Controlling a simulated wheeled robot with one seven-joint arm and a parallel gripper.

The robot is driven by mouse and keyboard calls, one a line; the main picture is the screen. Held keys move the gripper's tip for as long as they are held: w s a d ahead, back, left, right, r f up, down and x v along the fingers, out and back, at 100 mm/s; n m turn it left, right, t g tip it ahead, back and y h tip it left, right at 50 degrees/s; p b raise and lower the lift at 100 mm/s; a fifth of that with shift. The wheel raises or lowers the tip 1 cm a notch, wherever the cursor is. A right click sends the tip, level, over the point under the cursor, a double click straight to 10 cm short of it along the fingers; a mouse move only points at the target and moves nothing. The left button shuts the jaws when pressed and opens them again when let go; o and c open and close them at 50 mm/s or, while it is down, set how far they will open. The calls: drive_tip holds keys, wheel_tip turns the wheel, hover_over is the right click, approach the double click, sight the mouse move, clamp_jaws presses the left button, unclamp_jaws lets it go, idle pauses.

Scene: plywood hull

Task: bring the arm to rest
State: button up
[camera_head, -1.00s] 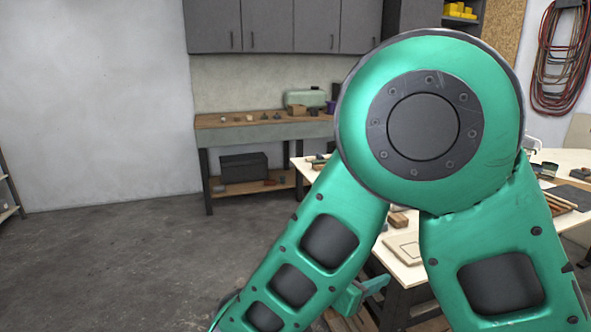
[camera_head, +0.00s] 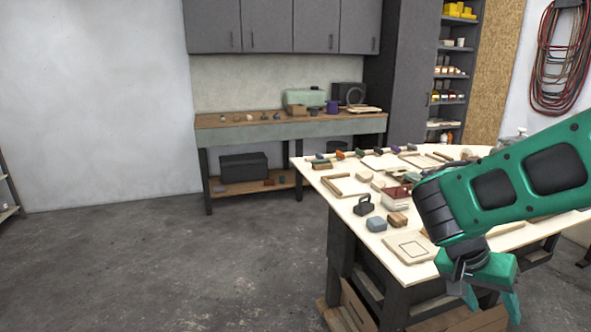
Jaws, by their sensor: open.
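My arm is green with dark inset panels and reaches in from the right edge, over the right part of the worktable (camera_head: 322,184). My gripper (camera_head: 492,304) hangs at the arm's end, pointing down, just off the table's near edge. Its green fingers are apart with nothing seen between them. The arm hides part of the table top behind it.
The worktable holds wooden frames, small blocks and a dark weight-like item (camera_head: 363,206). A workbench (camera_head: 270,130) with a green case (camera_head: 305,97) stands along the back wall. A shelf (camera_head: 452,88) is behind the table. The floor at left is clear.

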drive_tip(key=s+d+r+n+y, duration=0.1)
drive_tip(key=s+y, duration=0.2)
drive_tip(key=s, duration=0.4)
drive_tip(key=s+d+n+y, duration=0.1)
drive_tip(key=s+n+y, duration=0.1)
drive_tip(key=s, duration=0.5)
drive_tip(key=shift+s+r+y, duration=0.4)
drive_tip(key=shift+y, duration=0.5)
